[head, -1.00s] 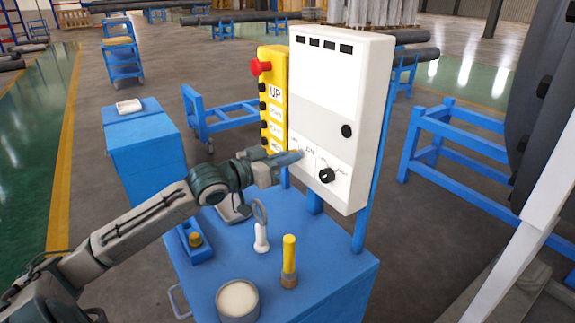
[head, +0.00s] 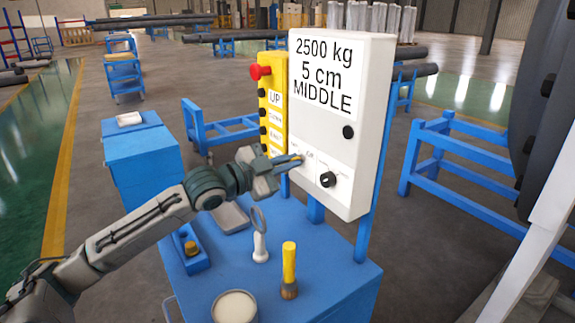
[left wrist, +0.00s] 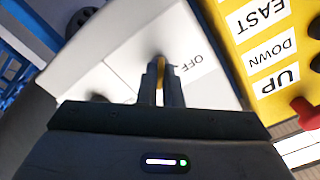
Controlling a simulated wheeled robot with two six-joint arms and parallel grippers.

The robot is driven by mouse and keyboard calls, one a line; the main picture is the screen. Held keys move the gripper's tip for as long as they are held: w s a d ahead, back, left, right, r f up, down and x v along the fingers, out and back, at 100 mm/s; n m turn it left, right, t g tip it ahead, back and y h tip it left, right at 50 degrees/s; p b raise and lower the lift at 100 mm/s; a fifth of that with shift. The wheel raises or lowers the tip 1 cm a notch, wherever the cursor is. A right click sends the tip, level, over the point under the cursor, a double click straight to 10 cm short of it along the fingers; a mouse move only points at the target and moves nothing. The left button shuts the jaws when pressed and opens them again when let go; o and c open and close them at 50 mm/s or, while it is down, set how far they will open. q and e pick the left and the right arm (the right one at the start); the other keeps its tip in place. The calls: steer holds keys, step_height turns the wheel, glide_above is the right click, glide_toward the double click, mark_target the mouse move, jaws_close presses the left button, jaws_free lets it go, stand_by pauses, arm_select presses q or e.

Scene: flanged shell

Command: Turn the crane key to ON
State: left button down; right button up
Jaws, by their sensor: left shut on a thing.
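The white crane control panel (head: 337,110) stands on the blue cart, and its display reads "2500 kg 5 cm MIDDLE". My left gripper (head: 296,161) is at the panel's lower left. In the left wrist view my left gripper (left wrist: 159,82) is shut on the small yellow crane key (left wrist: 161,66), mostly hidden between the fingers. An OFF label (left wrist: 196,64) shows beside the key. The ON label is not clearly readable; small lettering near the key in the head view is partly covered. My right gripper is not in view.
A yellow button box (head: 273,100) with a red knob (head: 259,71) adjoins the panel's left side. A black dial (head: 327,180) is right of the key. The blue cart top (head: 330,262) holds a yellow-handled brush (head: 289,265), a white-based ring stand (head: 260,247) and a round tub (head: 235,306).

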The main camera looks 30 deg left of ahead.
arm_select(q)
steer(key=shift+m, duration=0.5)
steer(key=c, duration=1.6)
jaws_free()
